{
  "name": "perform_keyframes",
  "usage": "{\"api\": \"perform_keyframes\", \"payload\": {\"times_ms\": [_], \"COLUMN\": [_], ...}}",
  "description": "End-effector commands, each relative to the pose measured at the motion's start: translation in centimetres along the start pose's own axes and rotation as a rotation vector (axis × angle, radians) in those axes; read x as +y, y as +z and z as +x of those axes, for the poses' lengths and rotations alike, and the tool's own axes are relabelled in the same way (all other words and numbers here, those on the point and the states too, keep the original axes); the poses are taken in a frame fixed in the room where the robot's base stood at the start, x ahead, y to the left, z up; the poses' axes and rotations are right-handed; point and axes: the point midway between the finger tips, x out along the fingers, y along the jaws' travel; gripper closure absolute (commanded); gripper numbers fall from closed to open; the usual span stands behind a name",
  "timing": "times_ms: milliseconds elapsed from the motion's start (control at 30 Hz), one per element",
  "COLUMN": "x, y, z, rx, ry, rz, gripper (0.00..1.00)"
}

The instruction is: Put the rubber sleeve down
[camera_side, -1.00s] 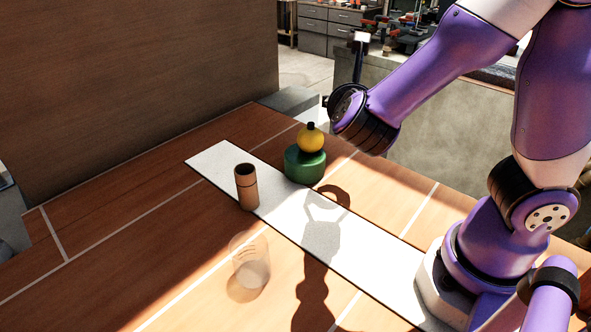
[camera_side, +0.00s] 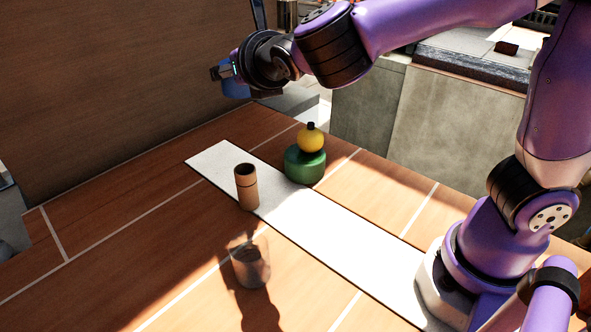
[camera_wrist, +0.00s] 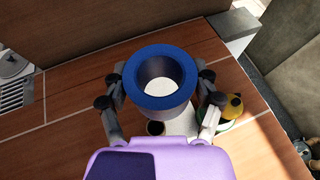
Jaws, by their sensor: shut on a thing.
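The rubber sleeve is a thick blue ring with a wide through-hole; in the wrist view its rim (camera_wrist: 133,80) sits between my two fingers. My gripper (camera_wrist: 160,78) is shut on it from both sides. In the side view my gripper (camera_side: 228,72) is high above the far left of the table, and the blue sleeve (camera_side: 237,89) shows partly just below it. The sleeve is well clear of the tabletop (camera_side: 130,235).
A brown cylindrical cup (camera_side: 246,187) stands on the edge of a white strip (camera_side: 330,235). A clear beaker (camera_side: 250,266) stands in front. The left tabletop is free.

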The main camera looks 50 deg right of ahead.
Motion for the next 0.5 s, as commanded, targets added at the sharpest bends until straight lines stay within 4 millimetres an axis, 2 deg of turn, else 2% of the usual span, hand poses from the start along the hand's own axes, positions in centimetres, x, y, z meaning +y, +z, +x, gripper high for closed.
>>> {"api": "perform_keyframes", "payload": {"times_ms": [167,300,500], "x": [3.8,7.2,10.4], "y": [-2.6,-6.1,-10.8], "z": [2.1,4.1,5.9], "rx": [0.002,0.002,-0.002], "ry": [-0.010,-0.022,-0.029], "rz": [-0.003,0.003,0.011], "gripper": [0.85,0.85,0.85]}}
